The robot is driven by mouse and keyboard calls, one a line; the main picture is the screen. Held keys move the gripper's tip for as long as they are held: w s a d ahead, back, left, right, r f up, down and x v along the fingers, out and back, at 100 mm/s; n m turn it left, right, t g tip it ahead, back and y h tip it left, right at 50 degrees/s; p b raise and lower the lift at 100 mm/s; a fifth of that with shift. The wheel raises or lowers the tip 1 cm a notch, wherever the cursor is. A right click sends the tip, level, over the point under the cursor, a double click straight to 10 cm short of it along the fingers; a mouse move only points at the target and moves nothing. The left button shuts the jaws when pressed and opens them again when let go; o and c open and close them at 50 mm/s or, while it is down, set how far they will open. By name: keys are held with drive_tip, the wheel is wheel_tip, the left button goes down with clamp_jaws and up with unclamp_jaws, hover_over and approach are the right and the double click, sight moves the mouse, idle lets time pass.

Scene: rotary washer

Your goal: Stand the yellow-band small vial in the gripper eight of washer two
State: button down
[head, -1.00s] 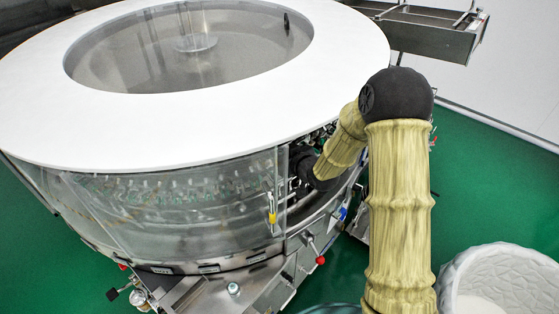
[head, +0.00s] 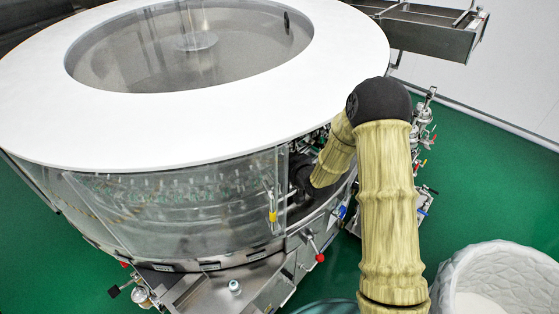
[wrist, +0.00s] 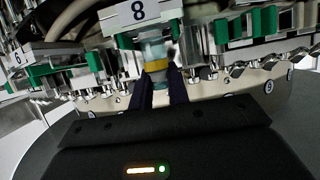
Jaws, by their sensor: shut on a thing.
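In the wrist view, the yellow-band small vial (wrist: 154,64) is a clear vial with a yellow band. My gripper (wrist: 158,90) is shut on it with two dark fingers. The vial is roughly upright, directly below the number 8 plate (wrist: 138,11). Its upper end lies close to the green-padded clamp parts (wrist: 125,41) of that station; I cannot tell if they touch it. In the head view, the washer (head: 170,215) is a large round machine with a white top and clear panels. My arm reaches in at its right side, and the gripper and vial are hidden there.
Neighbouring stations with green pads (wrist: 264,22) and metal nozzles crowd both sides of the vial. A number 6 plate (wrist: 17,57) is at the left. In the head view, a white textured bin (head: 490,280) stands at lower right. Green floor lies open at the right.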

drive_tip(key=shift+f+b, duration=0.3)
drive_tip(key=shift+f, duration=0.05)
drive_tip(key=c, duration=1.3)
unclamp_jaws()
drive_tip(key=shift+c, duration=0.2)
drive_tip(key=shift+r+p, duration=0.5)
drive_tip(key=shift+p, duration=0.05)
drive_tip(key=b+v, duration=0.2)
drive_tip(key=v, duration=1)
drive_tip(key=shift+d+f, duration=0.1)
drive_tip(key=shift+d, duration=0.05)
